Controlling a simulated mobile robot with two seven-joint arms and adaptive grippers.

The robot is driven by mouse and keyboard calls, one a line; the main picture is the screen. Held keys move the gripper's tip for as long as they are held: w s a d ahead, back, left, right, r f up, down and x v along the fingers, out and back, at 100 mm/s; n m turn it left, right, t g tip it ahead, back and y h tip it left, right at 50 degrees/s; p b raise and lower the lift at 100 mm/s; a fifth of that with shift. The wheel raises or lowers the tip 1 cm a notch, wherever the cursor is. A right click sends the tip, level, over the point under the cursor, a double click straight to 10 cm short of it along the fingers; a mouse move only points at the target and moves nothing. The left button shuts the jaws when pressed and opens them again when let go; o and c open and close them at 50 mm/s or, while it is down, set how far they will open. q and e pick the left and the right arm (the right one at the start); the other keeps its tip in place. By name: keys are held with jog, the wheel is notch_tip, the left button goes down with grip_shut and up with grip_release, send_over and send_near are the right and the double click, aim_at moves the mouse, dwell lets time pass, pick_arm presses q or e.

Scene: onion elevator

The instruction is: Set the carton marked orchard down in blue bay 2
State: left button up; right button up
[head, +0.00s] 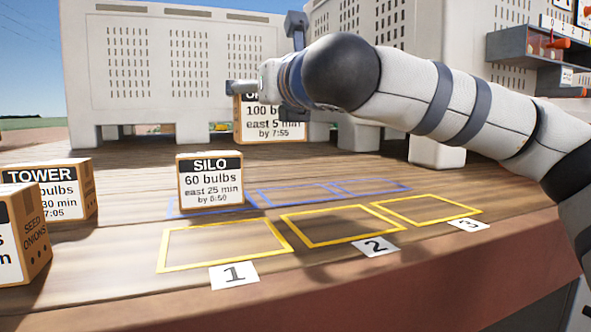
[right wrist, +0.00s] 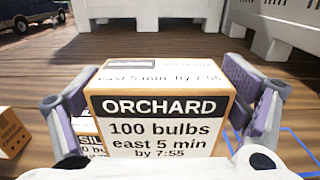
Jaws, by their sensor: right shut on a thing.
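The carton marked ORCHARD (right wrist: 165,125) is between the two fingers of my right gripper (right wrist: 165,105), which is shut on it. In the head view this carton (head: 278,124) hangs above the table, partly hidden by my right gripper (head: 270,88). Its label reads 100 bulbs, east 5 min, by 7:55. Blue bay 2 (head: 298,195) is the middle blue outline, behind the yellow row, and looks empty. In the right wrist view a blue outline (right wrist: 297,150) shows right of the carton; I cannot tell which bay. My left gripper is not in view.
The SILO carton (head: 210,183) stands at blue bay 1, just left of bay 2. Blue bay 3 (head: 372,187) and the yellow bays (head: 342,225) are empty. The TOWER carton (head: 48,190) and another carton (head: 22,235) stand at the left. Large pale crates (head: 180,65) stand behind.

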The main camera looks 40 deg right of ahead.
jog(key=d, duration=0.1)
jog(key=w+d+f, duration=0.1)
jog(key=d, duration=0.1)
jog(key=d+f, duration=0.1)
jog(key=shift+w+d+f, duration=0.1)
jog(key=shift+w+d, duration=0.25)
jog(key=shift+w, duration=0.05)
jog(key=shift+w+d+f+b, duration=0.25)
jog(key=shift+d+f, duration=0.4)
jog(key=shift+f, duration=0.8)
jog(key=shift+w+d+f+b, duration=0.15)
jog(key=shift+w+d+f, duration=0.4)
jog(key=shift+f, duration=0.85)
jog(key=shift+w+d+f+b, duration=0.2)
jog(key=shift+d+f, duration=0.55)
jog(key=shift+f, duration=0.7)
jog(key=shift+f, duration=0.25)
jog(key=o, duration=1.3)
